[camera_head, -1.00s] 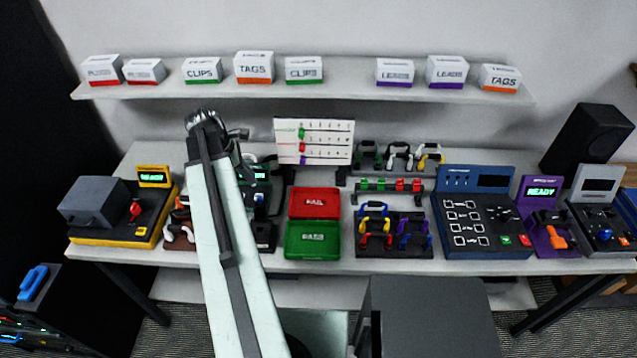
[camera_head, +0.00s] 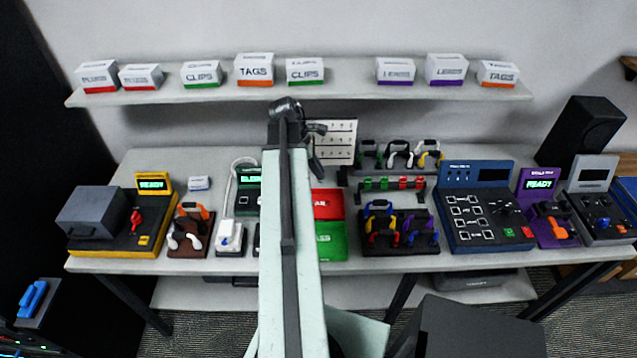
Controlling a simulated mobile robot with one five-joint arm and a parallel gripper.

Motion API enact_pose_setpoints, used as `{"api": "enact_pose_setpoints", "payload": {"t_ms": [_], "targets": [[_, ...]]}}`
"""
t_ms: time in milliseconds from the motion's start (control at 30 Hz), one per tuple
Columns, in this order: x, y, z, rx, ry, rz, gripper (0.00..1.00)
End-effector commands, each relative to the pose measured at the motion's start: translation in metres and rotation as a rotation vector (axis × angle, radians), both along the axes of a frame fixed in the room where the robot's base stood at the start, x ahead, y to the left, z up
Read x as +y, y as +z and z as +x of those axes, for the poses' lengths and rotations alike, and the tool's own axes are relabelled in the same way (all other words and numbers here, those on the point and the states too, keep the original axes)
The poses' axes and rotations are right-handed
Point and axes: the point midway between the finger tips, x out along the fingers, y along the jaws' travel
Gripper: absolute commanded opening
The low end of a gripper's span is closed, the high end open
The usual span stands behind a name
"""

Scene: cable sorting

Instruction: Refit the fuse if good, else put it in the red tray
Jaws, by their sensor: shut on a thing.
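The red tray (camera_head: 328,204) lies flat on the bench, its left part hidden behind my arm. My gripper (camera_head: 318,130) is raised above the back of the bench, just left of the white chart board and behind the red tray. It is dark, small and partly hidden by my arm's end. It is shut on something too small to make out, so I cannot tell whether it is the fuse. No fuse or fuse seat can be picked out clearly.
A green tray (camera_head: 332,241) lies in front of the red one. A white chart board (camera_head: 340,148) and a rack of green and red pieces (camera_head: 391,184) stand right of my arm. A green-screen device (camera_head: 247,199) and yellow station (camera_head: 150,222) stand left. The shelf (camera_head: 345,95) holds boxes.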

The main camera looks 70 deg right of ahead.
Motion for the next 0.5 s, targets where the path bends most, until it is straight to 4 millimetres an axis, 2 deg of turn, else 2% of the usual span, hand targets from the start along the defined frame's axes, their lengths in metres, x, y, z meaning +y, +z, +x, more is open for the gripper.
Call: {"api": "enact_pose_setpoints", "payload": {"t_ms": [233,300,500], "targets": [[0.002,-0.064,0.007,-0.001,0.019,-0.002,0.00],[0.002,-0.071,0.008,-0.001,0.021,-0.002,0.00],[0.002,-0.067,0.008,-0.001,0.024,-0.002,0.00]]}}
